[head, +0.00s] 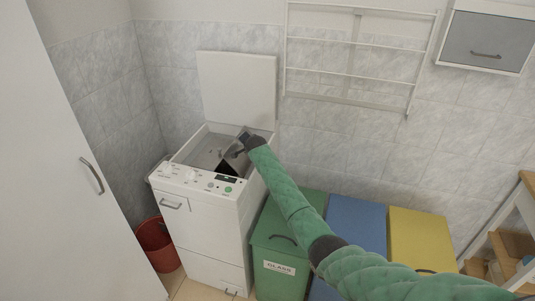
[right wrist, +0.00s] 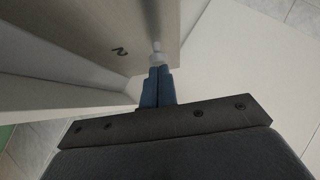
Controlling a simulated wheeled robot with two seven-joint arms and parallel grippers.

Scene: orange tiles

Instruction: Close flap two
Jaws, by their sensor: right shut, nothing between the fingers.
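A white top-loading washing machine (head: 200,215) stands against the tiled wall with its lid (head: 238,88) raised upright. My right gripper (head: 237,153) reaches down into its top opening, beside a dark gap. In the right wrist view, the blue fingers (right wrist: 157,84) are shut and empty. Flap two (right wrist: 100,38), a greyish panel marked "2", lies just beyond the fingertips, tilted in this view. A small white knob (right wrist: 157,52) is right at the fingertips; I cannot tell whether they touch. My left gripper is not in view.
Green (head: 281,262), blue (head: 356,222) and yellow (head: 420,232) bins stand right of the machine, under my right arm. A red bucket (head: 157,245) is at its left. A drying rack (head: 360,55) hangs on the wall. A white cabinet (head: 65,170) fills the left side.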

